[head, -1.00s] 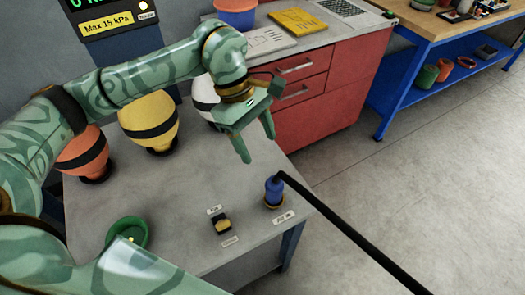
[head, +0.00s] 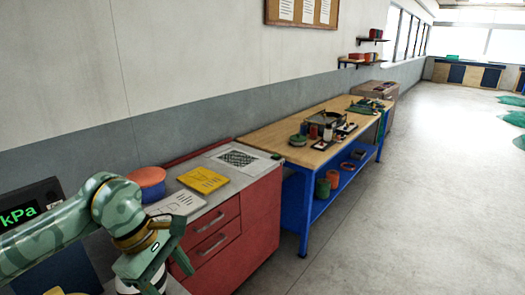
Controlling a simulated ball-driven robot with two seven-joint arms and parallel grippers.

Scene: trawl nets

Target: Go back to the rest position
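My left arm comes in from the left edge, and my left gripper (head: 166,270) hangs at the lower left, pointing down. Its fingers look spread apart, with nothing seen between them; the lower part is near the bottom edge of the picture. A white rounded thing (head: 124,286) with a dark band is partly hidden behind the gripper. My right gripper is not in view.
A red drawer cabinet (head: 262,225) stands just right of the gripper. On it lie a yellow folder (head: 203,180), papers (head: 176,203) and an orange and blue tub (head: 147,186). A wooden-topped blue workbench (head: 305,213) stands beyond.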

